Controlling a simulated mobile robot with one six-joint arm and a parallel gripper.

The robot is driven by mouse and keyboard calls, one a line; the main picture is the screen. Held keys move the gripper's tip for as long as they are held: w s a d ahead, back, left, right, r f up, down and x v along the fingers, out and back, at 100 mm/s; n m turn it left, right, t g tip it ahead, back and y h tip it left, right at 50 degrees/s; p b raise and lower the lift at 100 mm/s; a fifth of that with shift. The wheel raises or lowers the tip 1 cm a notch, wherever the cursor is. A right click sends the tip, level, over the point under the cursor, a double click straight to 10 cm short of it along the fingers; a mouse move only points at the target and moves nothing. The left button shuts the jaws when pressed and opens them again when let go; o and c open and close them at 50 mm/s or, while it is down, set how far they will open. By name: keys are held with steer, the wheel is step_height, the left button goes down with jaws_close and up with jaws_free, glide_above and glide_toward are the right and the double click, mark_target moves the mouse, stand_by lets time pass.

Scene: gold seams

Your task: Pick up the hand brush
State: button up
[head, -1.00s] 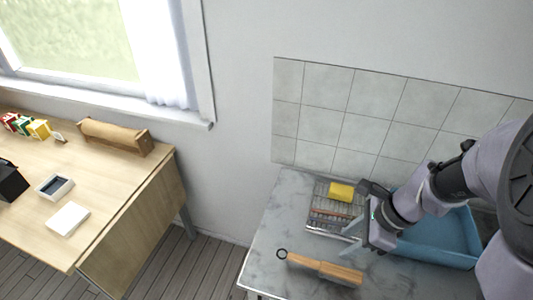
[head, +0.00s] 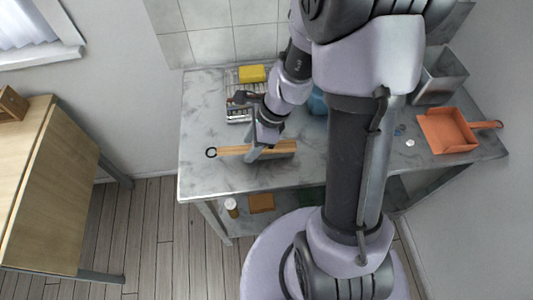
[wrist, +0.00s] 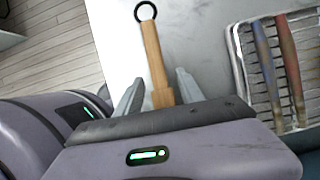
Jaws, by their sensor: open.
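The hand brush (head: 232,150) lies on the grey marble counter, a wooden handle with a black ring at its left end and a wider wooden block at its right. My gripper (head: 253,154) is down at the brush in the head view and covers part of its middle. In the wrist view the brush handle (wrist: 153,50) runs between my two spread fingers (wrist: 160,90), with the ring pointing away. The gripper is open and not closed on the brush. My gripper body hides the brush's near end there.
A wire rack (wrist: 275,65) with brush-like tools lies right of my gripper; a yellow sponge (head: 252,73) sits at its back. An orange dustpan (head: 447,131) and a grey metal bin (head: 440,76) stand at the right. The counter (head: 200,120) is clear at its left end.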

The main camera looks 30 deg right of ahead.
steer(key=shift+x, duration=0.95)
steer(key=shift+r, duration=0.2)
steer(key=shift+d, duration=0.1)
jaws_close()
